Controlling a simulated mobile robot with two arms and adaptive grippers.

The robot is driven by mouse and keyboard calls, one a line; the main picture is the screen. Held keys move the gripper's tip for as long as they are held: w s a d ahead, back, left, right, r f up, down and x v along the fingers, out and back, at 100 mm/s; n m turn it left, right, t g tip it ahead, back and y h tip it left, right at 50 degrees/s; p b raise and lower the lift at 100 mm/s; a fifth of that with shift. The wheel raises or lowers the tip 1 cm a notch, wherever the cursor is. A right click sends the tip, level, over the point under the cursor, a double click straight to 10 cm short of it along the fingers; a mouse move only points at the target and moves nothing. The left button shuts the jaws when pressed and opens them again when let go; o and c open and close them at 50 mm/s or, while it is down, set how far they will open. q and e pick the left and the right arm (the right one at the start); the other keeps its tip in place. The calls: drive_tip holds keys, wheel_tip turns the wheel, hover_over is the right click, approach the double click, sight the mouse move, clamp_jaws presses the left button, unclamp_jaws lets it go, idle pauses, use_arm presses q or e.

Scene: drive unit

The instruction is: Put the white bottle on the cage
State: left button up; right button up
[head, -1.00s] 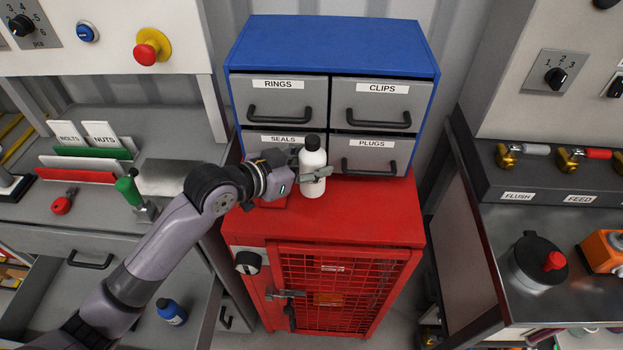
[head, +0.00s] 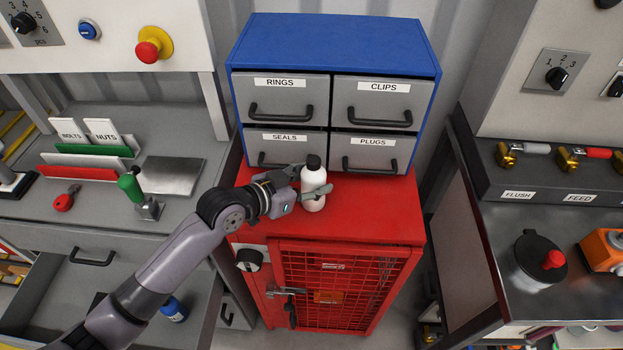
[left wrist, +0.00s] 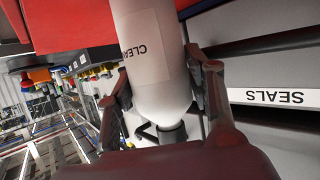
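The white bottle (head: 313,187) with a black cap is upright over the top of the red cage (head: 375,210), in front of the drawers. My left gripper (head: 316,193) is shut around its body from the left. In the left wrist view, the bottle (left wrist: 155,60) looks upside down between both fingers (left wrist: 162,92), with a label starting "CLEA". The bottle's base is out of that view. In the head view the base is at or just above the cage top; I cannot tell if it touches. My right gripper is not in view.
A blue cabinet (head: 335,45) with four labelled drawers stands behind, on the cage's rear; the SEALS drawer (head: 284,139) is close to the bottle. The cage top's front and right are clear. Benches flank both sides. A blue bottle (head: 173,310) lies in the open drawer at left.

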use_arm(q)
drive_tip(key=shift+r, duration=0.1)
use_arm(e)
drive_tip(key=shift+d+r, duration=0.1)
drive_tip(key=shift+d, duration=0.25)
use_arm(q)
drive_tip(key=shift+s+a+r, duration=0.1)
drive_tip(key=shift+s, duration=0.05)
drive_tip(key=b+v, duration=0.2)
drive_tip(key=v, duration=0.9)
drive_tip(key=shift+s+a+r, duration=0.15)
drive_tip(key=shift+s+r, duration=0.05)
drive_tip(key=shift+r, duration=0.05)
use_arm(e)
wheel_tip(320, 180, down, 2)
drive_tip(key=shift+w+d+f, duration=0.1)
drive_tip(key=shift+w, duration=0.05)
use_arm(q)
drive_tip(key=shift+f, duration=0.1)
